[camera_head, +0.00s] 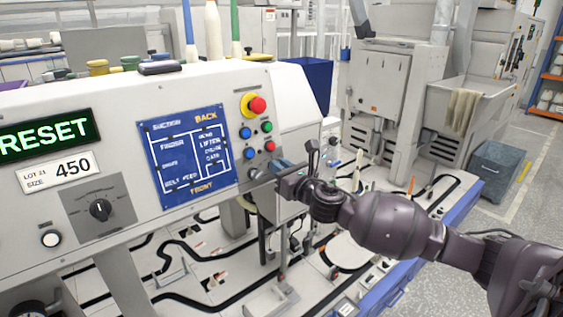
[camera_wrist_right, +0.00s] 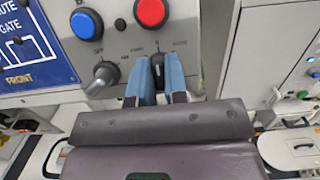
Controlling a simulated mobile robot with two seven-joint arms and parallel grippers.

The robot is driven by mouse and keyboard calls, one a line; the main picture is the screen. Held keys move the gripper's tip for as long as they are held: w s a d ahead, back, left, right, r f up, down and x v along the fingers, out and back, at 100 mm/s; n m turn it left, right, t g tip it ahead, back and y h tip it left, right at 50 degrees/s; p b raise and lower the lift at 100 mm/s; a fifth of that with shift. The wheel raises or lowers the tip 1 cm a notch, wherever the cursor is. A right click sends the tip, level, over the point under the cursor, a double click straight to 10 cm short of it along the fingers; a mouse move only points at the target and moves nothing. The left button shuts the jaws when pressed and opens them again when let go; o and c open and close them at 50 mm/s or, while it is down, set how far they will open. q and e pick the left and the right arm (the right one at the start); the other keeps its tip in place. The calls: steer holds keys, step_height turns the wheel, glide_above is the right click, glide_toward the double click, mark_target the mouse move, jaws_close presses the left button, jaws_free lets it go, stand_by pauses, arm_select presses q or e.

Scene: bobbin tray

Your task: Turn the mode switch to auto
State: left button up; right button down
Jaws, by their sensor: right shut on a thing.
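The mode switch appears to be the small dark knob (camera_wrist_right: 157,64) between my right gripper's blue fingers in the right wrist view. Small lettering lies on both sides of it but is too blurred to read surely, and the fingers hide much of the knob. My right gripper (camera_wrist_right: 157,82) is shut on it, both fingers close to the white panel. In the head view the right gripper (camera_head: 276,167) is at the panel's lower right corner, and the switch is hidden there. My left gripper is not in view.
A grey knob (camera_wrist_right: 103,78) sits just left of the fingers. Blue (camera_wrist_right: 86,24) and red (camera_wrist_right: 150,12) buttons are above. A red emergency stop (camera_head: 257,105), a blue diagram plate (camera_head: 187,150) and a black dial (camera_head: 100,209) share the panel. Machinery lies below.

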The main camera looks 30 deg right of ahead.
steer(key=m+h+p, duration=0.2)
steer(key=m, duration=0.3)
steer(key=shift+r+p, duration=0.15)
steer(key=shift+p, duration=0.2)
steer(key=shift+m+h+p, duration=0.4)
steer(key=shift+m+p, duration=0.3)
steer(key=shift+m, duration=0.4)
steer(key=shift+m+g+h+p, duration=0.4)
steer(key=shift+m+p, duration=0.15)
steer(key=shift+m, duration=0.25)
steer(key=shift+m+h+p, duration=0.4)
steer(key=shift+m+p, duration=0.3)
steer(key=shift+m, duration=0.5)
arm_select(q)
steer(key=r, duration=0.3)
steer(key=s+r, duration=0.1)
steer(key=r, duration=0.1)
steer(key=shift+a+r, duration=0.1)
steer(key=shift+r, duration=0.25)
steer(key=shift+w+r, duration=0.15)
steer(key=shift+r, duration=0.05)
arm_select(e)
steer(key=shift+f+m, duration=0.2)
steer(key=shift+m, duration=0.1)
steer(key=c, duration=1.1)
jaws_free()
steer(key=shift+c, duration=0.2)
